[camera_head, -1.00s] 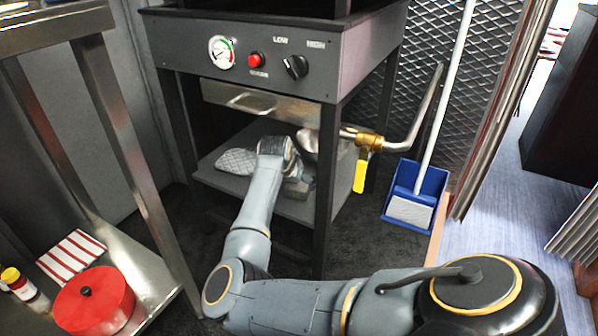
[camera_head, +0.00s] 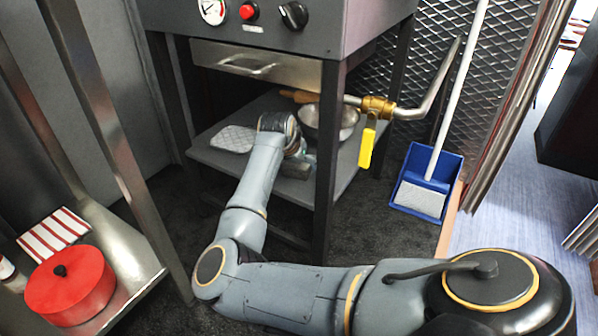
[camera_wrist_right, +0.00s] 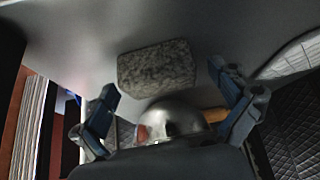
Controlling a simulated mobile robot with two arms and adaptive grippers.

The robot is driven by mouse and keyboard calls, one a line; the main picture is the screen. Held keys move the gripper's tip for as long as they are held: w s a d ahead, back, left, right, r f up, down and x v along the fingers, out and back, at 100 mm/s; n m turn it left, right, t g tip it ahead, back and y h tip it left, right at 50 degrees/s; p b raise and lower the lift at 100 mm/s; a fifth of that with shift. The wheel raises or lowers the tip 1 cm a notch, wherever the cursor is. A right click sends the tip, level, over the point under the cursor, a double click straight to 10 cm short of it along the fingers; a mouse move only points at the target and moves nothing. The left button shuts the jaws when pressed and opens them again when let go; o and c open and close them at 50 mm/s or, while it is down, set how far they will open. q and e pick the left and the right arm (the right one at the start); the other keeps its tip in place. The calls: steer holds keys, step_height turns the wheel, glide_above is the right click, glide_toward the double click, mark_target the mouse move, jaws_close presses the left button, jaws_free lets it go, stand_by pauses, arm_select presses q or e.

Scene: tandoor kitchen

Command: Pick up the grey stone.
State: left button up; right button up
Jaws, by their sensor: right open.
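The grey stone (camera_wrist_right: 157,68) is a rough speckled block on the shelf, just beyond and between my right gripper's fingertips in the right wrist view. In the head view, a small grey block that looks like the stone (camera_head: 297,169) lies on the lower shelf (camera_head: 220,162) beside my right gripper (camera_head: 303,150). My right gripper's two blue-grey fingers also show in the wrist view (camera_wrist_right: 162,83), spread apart with nothing between their tips. In the head view my own wrist partly hides the fingers. My left gripper is not in view.
A steel bowl (camera_head: 332,122) stands behind the stone, and a quilted pad (camera_head: 236,138) lies left of my wrist. The stand's front leg (camera_head: 326,190) is right of my forearm. A drawer (camera_head: 255,66) hangs above. A brass valve with yellow handle (camera_head: 367,148) is at right.

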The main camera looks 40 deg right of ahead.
steer(key=c, duration=1.4)
steer(key=shift+o, duration=0.2)
steer(key=shift+r, duration=0.1)
